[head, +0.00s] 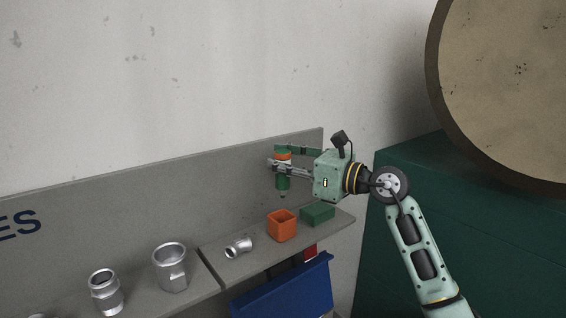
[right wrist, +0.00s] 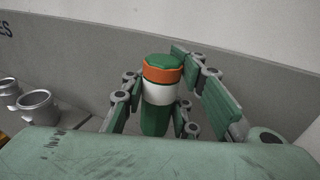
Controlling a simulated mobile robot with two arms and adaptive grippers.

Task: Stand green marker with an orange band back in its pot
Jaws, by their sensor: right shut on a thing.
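The green marker (head: 283,183) has an orange band near its top and is upright in my right gripper (head: 279,165). The gripper is shut on it and holds it above the shelf, over the area of the orange pot. In the right wrist view the marker (right wrist: 158,95) stands between the two fingers (right wrist: 160,90), with a green cap, an orange band and a white section below. The square orange pot (head: 282,226) stands on the shelf below the marker and its opening shows. My left gripper does not show.
A green block (head: 317,214) lies right of the pot. A small metal fitting (head: 239,247) lies left of it. Metal castings (head: 172,267) stand farther left on the shelf (head: 215,258). A grey back panel (head: 150,210) rises behind. A blue bin (head: 285,290) is below.

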